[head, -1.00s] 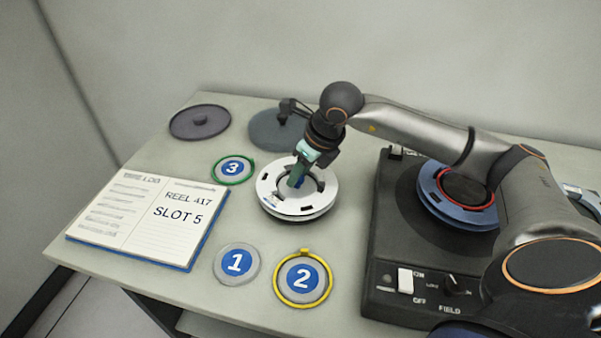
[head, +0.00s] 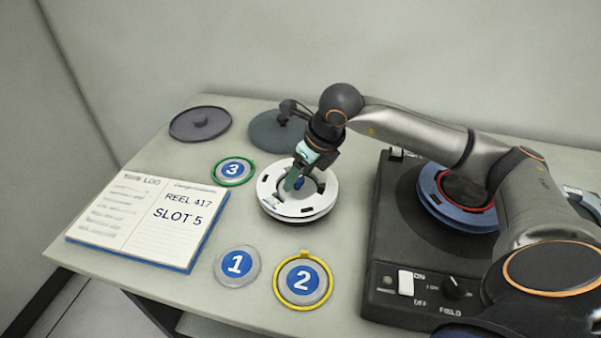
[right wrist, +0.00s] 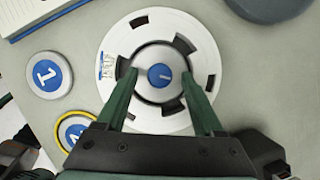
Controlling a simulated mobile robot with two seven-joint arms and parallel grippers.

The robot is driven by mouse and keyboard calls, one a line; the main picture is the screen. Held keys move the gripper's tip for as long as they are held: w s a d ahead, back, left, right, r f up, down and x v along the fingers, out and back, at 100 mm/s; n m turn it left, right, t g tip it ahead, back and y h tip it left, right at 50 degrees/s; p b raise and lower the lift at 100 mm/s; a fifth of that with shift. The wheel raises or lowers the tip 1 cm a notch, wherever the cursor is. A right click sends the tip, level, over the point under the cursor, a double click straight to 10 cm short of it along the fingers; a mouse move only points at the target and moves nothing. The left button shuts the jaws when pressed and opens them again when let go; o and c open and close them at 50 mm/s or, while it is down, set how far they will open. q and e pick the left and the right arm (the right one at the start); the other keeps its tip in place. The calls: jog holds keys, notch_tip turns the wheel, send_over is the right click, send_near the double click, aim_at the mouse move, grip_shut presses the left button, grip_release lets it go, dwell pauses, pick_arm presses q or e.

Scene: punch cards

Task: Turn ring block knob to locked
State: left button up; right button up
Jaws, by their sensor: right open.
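The ring block (head: 297,213), a white ring with dark slots, lies on the table left of the black machine. Its round centre knob with a blue cap (right wrist: 160,77) shows in the right wrist view, with a short mark on the cap. My right gripper (head: 294,183) points down over the ring's centre. In the right wrist view its green fingers (right wrist: 163,92) are spread on either side of the knob, with gaps visible between them and the blue cap. I cannot tell whether the fingertips touch the knob's grey rim. My left gripper is not in view.
The black machine (head: 400,250) with a blue reel (head: 455,222) stands at right. Discs marked 1 (head: 237,266), 2 (head: 302,281) and 3 (head: 233,171) lie around the ring. An open log book (head: 140,240) is at left. Dark round lids (head: 200,122) lie at the back.

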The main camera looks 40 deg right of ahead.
jog(key=v, duration=1.2)
jog(key=shift+r+p, duration=0.25)
jog(key=shift+p, duration=0.15)
